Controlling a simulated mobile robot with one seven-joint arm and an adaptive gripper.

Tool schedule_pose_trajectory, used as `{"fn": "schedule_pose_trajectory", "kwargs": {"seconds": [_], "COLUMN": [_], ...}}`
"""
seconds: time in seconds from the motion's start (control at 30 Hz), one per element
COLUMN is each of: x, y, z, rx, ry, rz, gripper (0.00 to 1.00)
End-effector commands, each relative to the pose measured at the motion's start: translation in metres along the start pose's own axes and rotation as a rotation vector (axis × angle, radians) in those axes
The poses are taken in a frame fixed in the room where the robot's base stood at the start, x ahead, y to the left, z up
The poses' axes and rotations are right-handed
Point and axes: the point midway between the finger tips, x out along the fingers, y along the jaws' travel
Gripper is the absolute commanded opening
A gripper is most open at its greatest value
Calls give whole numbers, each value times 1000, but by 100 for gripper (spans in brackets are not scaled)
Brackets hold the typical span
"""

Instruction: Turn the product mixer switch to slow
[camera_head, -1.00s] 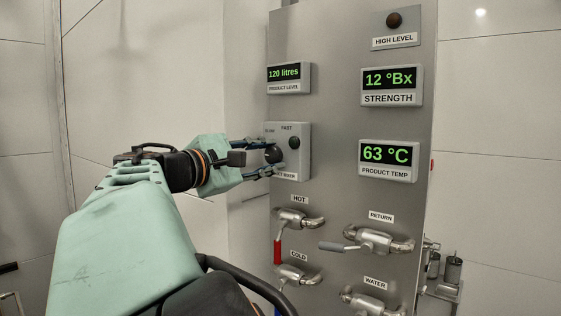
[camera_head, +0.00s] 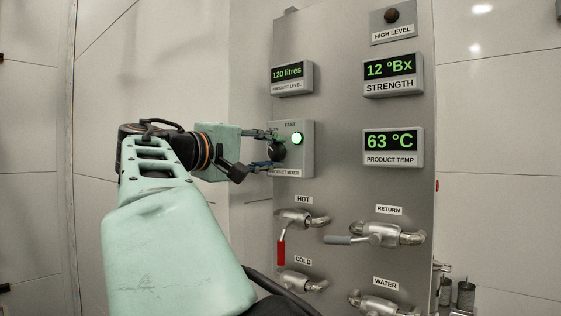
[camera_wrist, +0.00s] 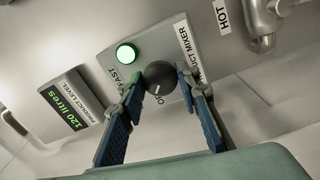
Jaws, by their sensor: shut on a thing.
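The product mixer switch is a round black knob on a grey box (camera_head: 305,148) low on the box's left side. In the wrist view the knob (camera_wrist: 160,73) sits between my fingers, and a short white mark shows on its lower side. My gripper (camera_head: 268,149) is shut on the knob, one finger on each side; it also shows in the wrist view (camera_wrist: 158,84). The FAST label (camera_wrist: 122,77) is readable, the OFF label is partly covered, and I cannot see the slow label. The green lamp (camera_head: 297,139) on the box is lit.
The product level display (camera_head: 291,75) is just above the box. Hot (camera_head: 295,220) and cold (camera_head: 300,281) valves stick out below it, with a red handle between. Return (camera_head: 380,235) and water valves are at the right. Free room lies left of the panel.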

Motion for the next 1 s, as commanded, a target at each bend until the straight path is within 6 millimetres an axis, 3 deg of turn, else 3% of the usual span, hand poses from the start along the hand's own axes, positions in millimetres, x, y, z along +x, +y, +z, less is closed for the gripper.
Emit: {"fn": "schedule_pose_trajectory", "kwargs": {"seconds": [0.57, 0.6, 0.73, 1.0], "x": [0, 0, 0, 0], "y": [0, 0, 0, 0], "z": [0, 0, 0, 0], "rx": [38, 38, 38, 38], "ry": [-1, -1, 0, 0], "rz": [-1, -1, -1, 0], "gripper": [6, 32, 47, 47]}}
